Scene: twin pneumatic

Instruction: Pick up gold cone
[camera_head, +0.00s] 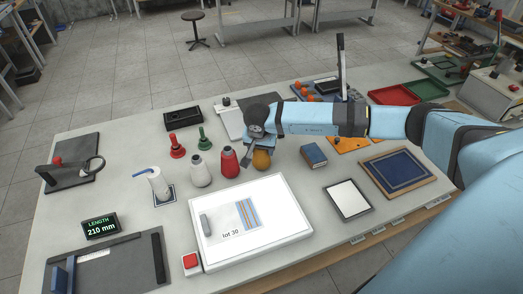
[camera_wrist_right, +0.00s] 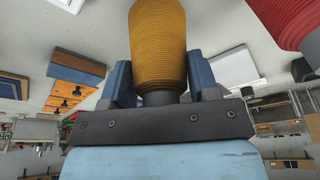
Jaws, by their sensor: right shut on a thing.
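The gold cone (camera_head: 262,159) is a yarn-wound cone standing at the right end of a row of cones on the table, partly hidden by my right gripper (camera_head: 259,143) above it. In the right wrist view the gold cone (camera_wrist_right: 158,45) lies between the two blue fingers of my right gripper (camera_wrist_right: 158,88), which is shut on it. I cannot tell whether its base touches the table. My left gripper is not in view.
A red cone (camera_head: 228,162) stands close on the left, with a white cone (camera_head: 200,172) beyond it. A blue box (camera_head: 314,156) is to the right. A white light panel (camera_head: 293,228) lies in front. An orange tray (camera_head: 352,143) is farther right.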

